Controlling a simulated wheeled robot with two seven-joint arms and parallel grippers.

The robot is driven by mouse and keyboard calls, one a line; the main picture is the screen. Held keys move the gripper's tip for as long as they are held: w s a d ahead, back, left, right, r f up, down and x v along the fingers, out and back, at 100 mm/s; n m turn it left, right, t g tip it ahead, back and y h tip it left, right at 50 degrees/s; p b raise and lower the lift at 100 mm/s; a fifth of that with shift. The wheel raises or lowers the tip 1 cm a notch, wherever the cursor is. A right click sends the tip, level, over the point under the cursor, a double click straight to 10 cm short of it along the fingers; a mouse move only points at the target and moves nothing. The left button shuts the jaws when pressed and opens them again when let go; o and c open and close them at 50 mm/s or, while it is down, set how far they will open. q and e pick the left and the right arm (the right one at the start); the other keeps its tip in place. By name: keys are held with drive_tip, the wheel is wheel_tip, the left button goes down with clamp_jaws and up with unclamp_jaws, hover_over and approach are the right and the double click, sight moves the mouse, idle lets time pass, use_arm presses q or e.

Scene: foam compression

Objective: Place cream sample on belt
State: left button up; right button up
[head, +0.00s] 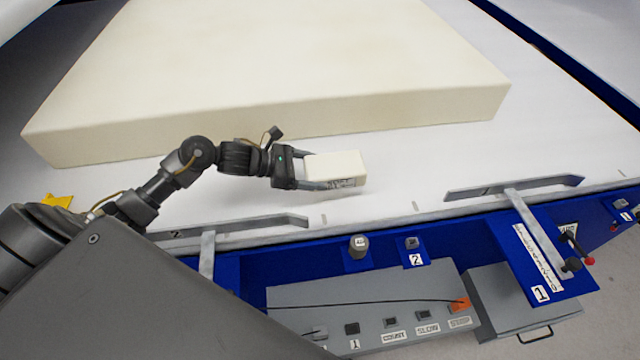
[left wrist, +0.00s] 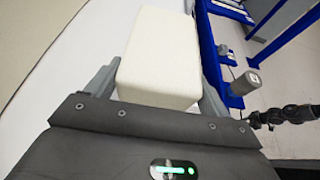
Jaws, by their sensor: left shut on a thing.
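The cream sample (head: 336,166) is a small block with dark print on its front side. My left gripper (head: 326,172) is shut on it and holds it over the white belt (head: 400,165). A small shadow shows by the sample; I cannot tell whether it touches the belt. In the left wrist view the cream sample (left wrist: 162,58) sits between the two grey fingers of my left gripper (left wrist: 155,90). Its underside is hidden. My right gripper is not in view.
A large cream foam slab (head: 290,60) lies on the belt behind the sample. Grey guide rails (head: 250,226) (head: 510,188) run along the belt's front edge. A blue frame with a grey button panel (head: 380,310) stands in front. Bare belt lies right of the sample.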

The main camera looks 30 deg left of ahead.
use_arm(q)
drive_tip(key=shift+w+d+f, duration=0.2)
drive_tip(key=shift+w+f, duration=0.15)
drive_tip(key=shift+f, duration=0.15)
drive_tip(key=shift+w+d+f, duration=0.15)
drive_tip(key=shift+w+f, duration=0.15)
drive_tip(key=shift+f, duration=0.15)
drive_tip(key=shift+w+d+f+b, duration=0.2)
drive_tip(key=shift+f+b, duration=0.1)
drive_tip(key=shift+b, duration=0.1)
wheel_tip(320, 180, down, 2)
drive_tip(key=shift+w+d+f, duration=0.1)
drive_tip(key=shift+w+f, duration=0.05)
drive_tip(key=shift+f, duration=0.5)
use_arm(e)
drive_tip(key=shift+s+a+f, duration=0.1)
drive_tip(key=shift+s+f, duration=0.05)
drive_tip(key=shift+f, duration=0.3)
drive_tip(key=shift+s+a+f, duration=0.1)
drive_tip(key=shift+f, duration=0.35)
use_arm(q)
drive_tip(key=shift+b, duration=0.3)
drive_tip(key=shift+f, duration=0.15)
drive_tip(key=o, duration=0.9)
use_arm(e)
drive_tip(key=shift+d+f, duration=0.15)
